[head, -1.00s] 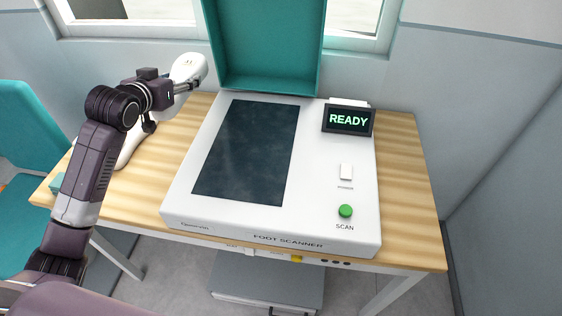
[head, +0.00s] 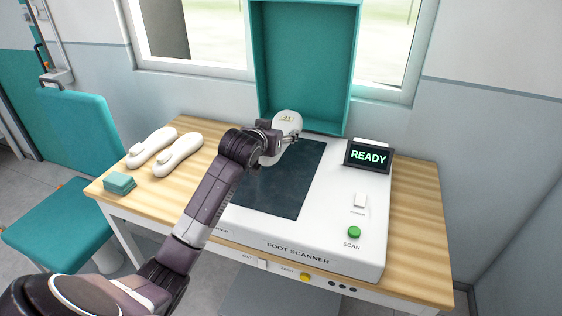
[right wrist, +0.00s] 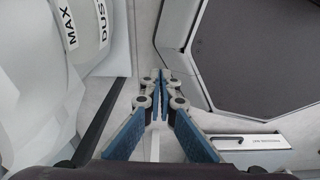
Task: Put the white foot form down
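In the head view a white foot form (head: 287,122) is over the far end of the scanner's dark glass (head: 287,188), in front of the raised teal lid. My left gripper (head: 284,143) is shut on it; the fingers are partly hidden by the wrist. I cannot tell whether the form touches the glass. In the right wrist view my right gripper (right wrist: 156,76) has its fingertips together with nothing between them.
The white foot scanner (head: 330,235) has a READY screen (head: 368,156) and a green button (head: 354,232). Two other white forms (head: 151,147) (head: 177,155) and a teal block (head: 119,183) lie on the table's left. The raised teal lid (head: 305,65) stands behind the glass.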

